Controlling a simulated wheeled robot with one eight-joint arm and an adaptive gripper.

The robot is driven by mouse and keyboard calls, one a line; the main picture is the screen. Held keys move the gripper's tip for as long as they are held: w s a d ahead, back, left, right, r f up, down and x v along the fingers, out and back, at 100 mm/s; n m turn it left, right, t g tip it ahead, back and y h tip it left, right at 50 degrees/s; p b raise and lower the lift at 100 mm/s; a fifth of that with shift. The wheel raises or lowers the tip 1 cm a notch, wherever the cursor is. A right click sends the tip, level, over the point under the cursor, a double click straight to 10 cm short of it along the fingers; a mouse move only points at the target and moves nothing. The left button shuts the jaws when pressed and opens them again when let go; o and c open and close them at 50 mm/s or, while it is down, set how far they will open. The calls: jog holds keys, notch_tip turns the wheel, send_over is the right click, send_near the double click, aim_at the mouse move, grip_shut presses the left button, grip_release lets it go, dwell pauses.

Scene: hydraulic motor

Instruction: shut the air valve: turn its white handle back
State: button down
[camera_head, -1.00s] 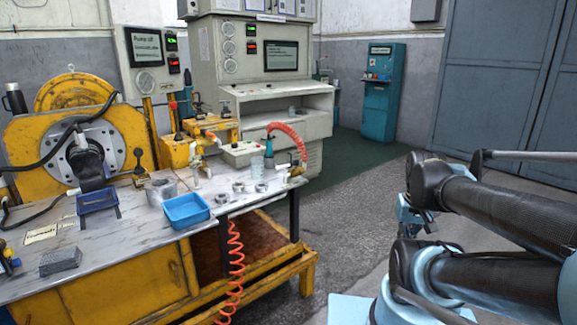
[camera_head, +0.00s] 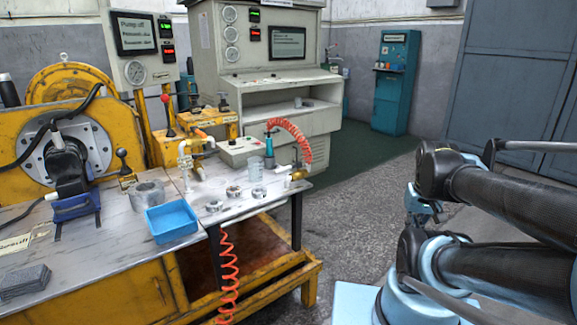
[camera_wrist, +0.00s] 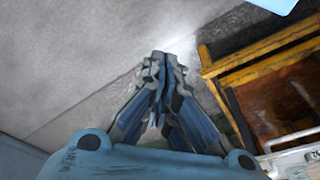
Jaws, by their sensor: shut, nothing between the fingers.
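A small brass-coloured valve (camera_head: 297,175) sits at the right end of the workbench, beside the red coiled hose (camera_head: 290,126).
The workbench (camera_head: 110,225) carries a blue tray (camera_head: 171,221), metal rings and a clear cup (camera_head: 257,171). Another red coiled hose (camera_head: 229,275) hangs below its front edge. A grey console (camera_head: 277,90) stands behind. Grey floor (camera_head: 350,195) is free to the right.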

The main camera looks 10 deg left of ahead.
aim_at(290, 167)
jog(key=w+a+r+n+y, duration=0.2)
jog(key=w+a+r+n, duration=0.2)
jog(key=a+n, duration=0.5)
jog(key=w+a+r+n+g+y, duration=0.1)
jog(key=w+a+r+n, duration=0.4)
jog(key=a, duration=0.8)
jog(key=w+a+r+n+g+y, duration=0.1)
jog(key=w+a+r+n+y, duration=0.2)
jog(key=w+a+n, duration=0.8)
notch_tip(290, 167, up, 2)
jog(key=shift+r+n+y, duration=0.2)
jog(key=shift+n+y, duration=0.2)
jog(key=shift+n, duration=0.4)
jog(key=shift+a, duration=0.1)
jog(key=w+a+f, duration=0.2)
jog(key=a+f, duration=0.6)
jog(key=f, duration=0.1)
jog(key=shift+w+a, duration=0.25)
jog(key=shift+w, duration=0.15)
